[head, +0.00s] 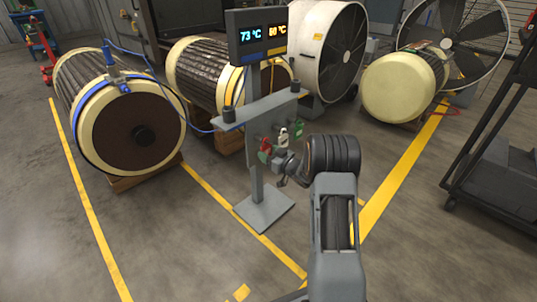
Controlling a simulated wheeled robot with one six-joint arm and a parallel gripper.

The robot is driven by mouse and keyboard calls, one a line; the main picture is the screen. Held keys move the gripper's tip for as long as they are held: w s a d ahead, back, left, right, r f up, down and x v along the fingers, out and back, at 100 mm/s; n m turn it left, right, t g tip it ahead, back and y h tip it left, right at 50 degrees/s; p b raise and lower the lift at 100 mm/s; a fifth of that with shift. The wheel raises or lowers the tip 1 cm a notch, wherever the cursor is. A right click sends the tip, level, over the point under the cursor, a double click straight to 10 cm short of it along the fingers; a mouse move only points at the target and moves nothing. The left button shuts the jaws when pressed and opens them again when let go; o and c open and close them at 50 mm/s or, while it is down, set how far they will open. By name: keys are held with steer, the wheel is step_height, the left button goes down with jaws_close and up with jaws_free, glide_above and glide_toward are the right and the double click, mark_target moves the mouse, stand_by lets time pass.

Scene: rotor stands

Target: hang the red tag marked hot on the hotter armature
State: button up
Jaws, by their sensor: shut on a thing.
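The red tag (265,144) is at the grey stand's board, at the left of a row of small tags; its lettering is too small to read. My gripper (279,160) is shut at the red tag, its tips partly hidden by the wrist. The display (259,36) reads 73 °C in blue at left and 80 °C in orange at right. The left armature (98,112) has a blue strap and a blue cable. The middle armature (205,70) stands behind the display, with a yellow cable near its end.
The stand's base plate (264,207) is on the floor. Another armature (398,88), a fan (327,45) and a dark cart (497,165) are at right. The front-left floor is open.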

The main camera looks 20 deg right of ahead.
steer(key=r+p+v, duration=0.1)
steer(key=p+v, duration=0.1)
steer(key=v, duration=0.5)
steer(key=shift+s+r, duration=0.15)
steer(key=shift+r, duration=0.2)
steer(key=shift+d, duration=0.1)
stand_by(0.6)
